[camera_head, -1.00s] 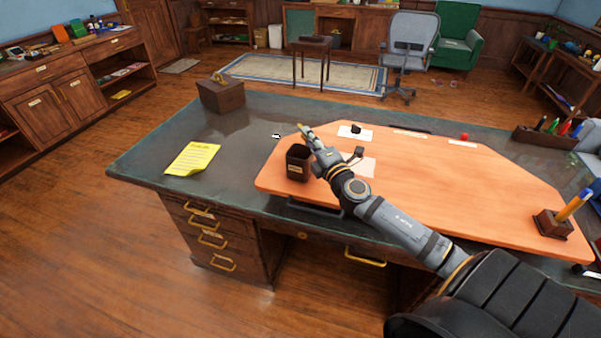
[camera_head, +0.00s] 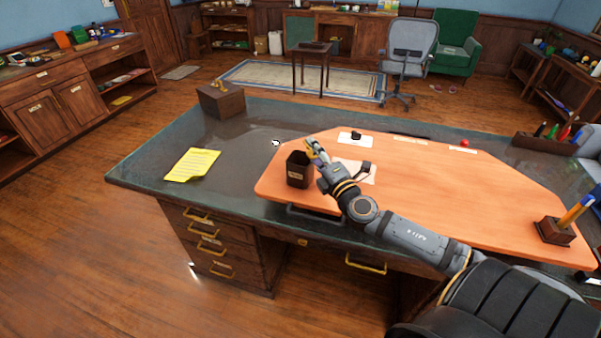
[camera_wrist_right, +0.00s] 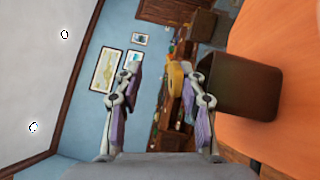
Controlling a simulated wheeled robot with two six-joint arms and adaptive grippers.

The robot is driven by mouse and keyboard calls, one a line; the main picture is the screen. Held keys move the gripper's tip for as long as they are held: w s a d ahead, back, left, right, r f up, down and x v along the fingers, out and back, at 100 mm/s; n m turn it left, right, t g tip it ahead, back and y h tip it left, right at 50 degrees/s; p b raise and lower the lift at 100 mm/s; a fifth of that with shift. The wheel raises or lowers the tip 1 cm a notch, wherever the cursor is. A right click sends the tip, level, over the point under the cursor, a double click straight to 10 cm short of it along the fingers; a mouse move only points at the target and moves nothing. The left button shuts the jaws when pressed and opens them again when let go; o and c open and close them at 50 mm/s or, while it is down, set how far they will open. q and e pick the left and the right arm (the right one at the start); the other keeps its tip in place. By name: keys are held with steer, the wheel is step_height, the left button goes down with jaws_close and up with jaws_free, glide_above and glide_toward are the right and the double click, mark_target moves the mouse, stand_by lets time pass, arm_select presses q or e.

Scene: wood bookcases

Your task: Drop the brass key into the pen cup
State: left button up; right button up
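The pen cup (camera_head: 299,171), dark and square with a label, stands upright at the left end of the orange desk mat (camera_head: 440,190). My right gripper (camera_head: 315,148) is just above and right of the cup's rim in the head view. In the right wrist view its fingers (camera_wrist_right: 158,95) are spread apart. A yellow brass-coloured piece, probably the brass key (camera_wrist_right: 175,88), shows between them, close to the right-hand finger; I cannot tell whether it touches. The cup (camera_wrist_right: 242,87) is beside that finger. The cup's inside is dark. My left gripper is not in view.
A yellow note (camera_head: 192,165) and a wooden box (camera_head: 221,99) lie on the desk's left side. A pen holder (camera_head: 555,228) stands at the mat's right end. Small dark items on cards lie behind my right arm.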

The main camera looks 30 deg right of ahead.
steer(key=shift+s+a+f, duration=0.1)
steer(key=shift+s+f, duration=0.05)
steer(key=shift+s, duration=1)
steer(key=shift+s+a+f, duration=0.1)
steer(key=shift+s, duration=1)
